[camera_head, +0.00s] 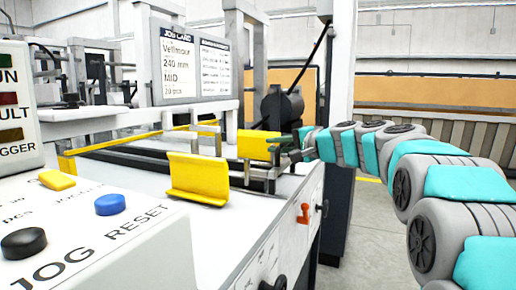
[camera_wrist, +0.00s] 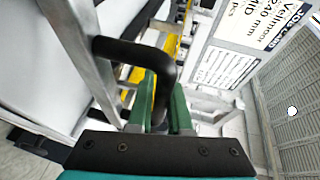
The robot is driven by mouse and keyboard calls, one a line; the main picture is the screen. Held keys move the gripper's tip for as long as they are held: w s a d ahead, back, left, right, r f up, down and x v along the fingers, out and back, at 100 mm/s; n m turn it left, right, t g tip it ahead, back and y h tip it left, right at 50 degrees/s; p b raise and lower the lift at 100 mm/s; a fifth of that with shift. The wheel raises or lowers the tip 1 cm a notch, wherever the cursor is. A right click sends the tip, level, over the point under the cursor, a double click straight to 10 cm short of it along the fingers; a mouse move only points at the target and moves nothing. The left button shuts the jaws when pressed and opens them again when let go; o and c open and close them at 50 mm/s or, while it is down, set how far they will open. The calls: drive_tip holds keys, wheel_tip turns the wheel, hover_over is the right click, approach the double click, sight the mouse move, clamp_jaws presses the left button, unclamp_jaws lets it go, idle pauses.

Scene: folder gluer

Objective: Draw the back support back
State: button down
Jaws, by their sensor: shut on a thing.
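My gripper (camera_head: 291,144) reaches in from the right to the machine's far right side, beside the rear yellow plate (camera_head: 258,146), which looks like the back support. In the wrist view its green fingers (camera_wrist: 163,105) are closed around one leg of a black, bent handle (camera_wrist: 132,50). The handle joins a grey metal bar on the left. A yellow part (camera_wrist: 171,45), partly hidden, shows behind the handle. In the head view the handle is too small to make out. A second yellow plate (camera_head: 198,178) stands nearer, apart from the rear one.
Metal rails and posts surround the rear plate. A job card board (camera_head: 195,65) stands behind. A control panel (camera_head: 85,225) with buttons fills the front left. A red lever (camera_head: 304,213) sticks out of the machine's side. Open floor lies to the right, below my arm.

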drive_tip(key=shift+s+d+f, duration=0.1)
drive_tip(key=shift+s+d, duration=0.1)
drive_tip(key=shift+d, duration=0.4)
drive_tip(key=shift+s+d+f, duration=0.1)
drive_tip(key=shift+s+d, duration=0.1)
drive_tip(key=shift+d, duration=0.35)
drive_tip(key=c, duration=0.8)
unclamp_jaws()
drive_tip(key=shift+d+r, duration=0.15)
drive_tip(key=shift+c, duration=0.2)
drive_tip(key=v, duration=0.7)
drive_tip(key=shift+s+d, duration=0.25)
drive_tip(key=shift+s, duration=0.05)
drive_tip(key=shift+r, duration=0.1)
